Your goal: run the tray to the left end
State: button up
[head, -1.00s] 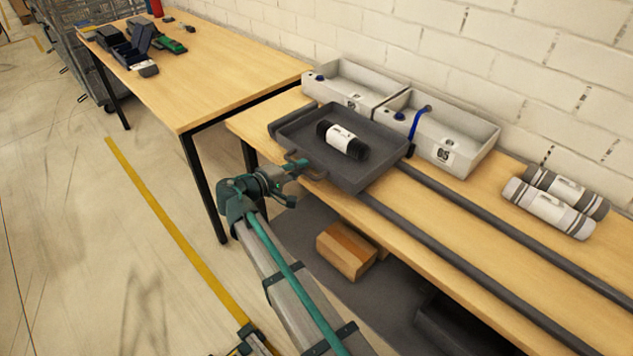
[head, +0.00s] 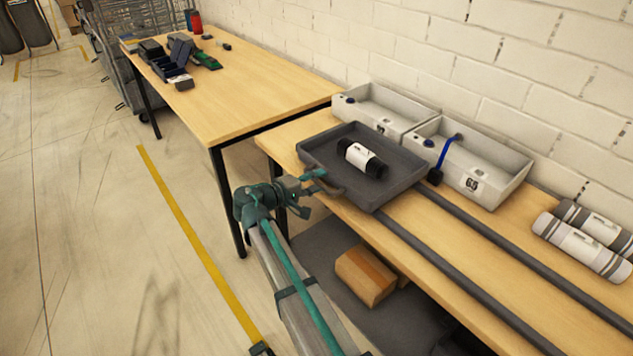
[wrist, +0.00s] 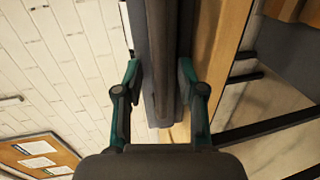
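The dark grey tray (head: 318,157) sits over the left part of two dark rails (head: 455,262) on the near bench. Rail shows only to its right; whatever lies under the tray is hidden. A black roll with a white label (head: 361,158) lies in it. A dark handle (head: 333,188) sticks out from the tray's front left side. My gripper (head: 316,192) is at this handle, its fingers spread apart. In the wrist view, my gripper (wrist: 160,72) has a finger on either side of a dark grey part, with no clear grip on it.
Two grey bins (head: 480,170) stand behind the tray along the brick wall. Grey-striped rolls (head: 582,246) lie at the right. A second table (head: 235,90) stands left, past a gap. A cardboard box (head: 366,276) is on the lower shelf.

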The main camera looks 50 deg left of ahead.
jog(key=d+v, duration=0.1)
jog(key=v, duration=1.1)
jog(key=shift+a, duration=0.4)
